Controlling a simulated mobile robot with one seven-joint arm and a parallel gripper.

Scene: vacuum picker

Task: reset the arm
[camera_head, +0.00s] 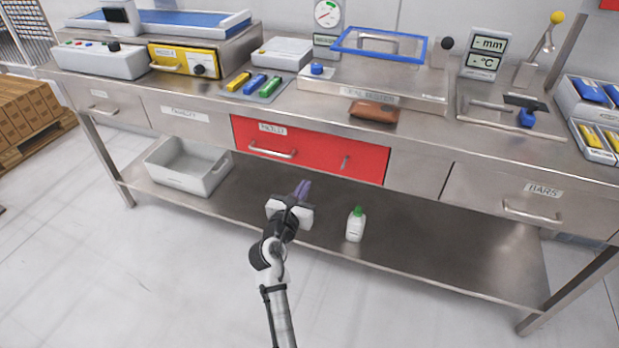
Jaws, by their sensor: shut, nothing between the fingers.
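My arm reaches up from the bottom of the head view. My gripper (302,189) is at its far end, in front of the lower shelf and below the red drawer. Its dark purplish fingers are together, with nothing seen between them. The white hand body sits just behind the fingers. The gripper appears apart from the drawer and the bottle; its exact distance from the shelf is hard to tell.
A white bottle with a green cap (355,225) stands on the lower shelf, right of my gripper. A grey bin (215,178) is to the left. The red drawer (350,158) is above. A brown pouch (374,112) lies at the worktop's front edge.

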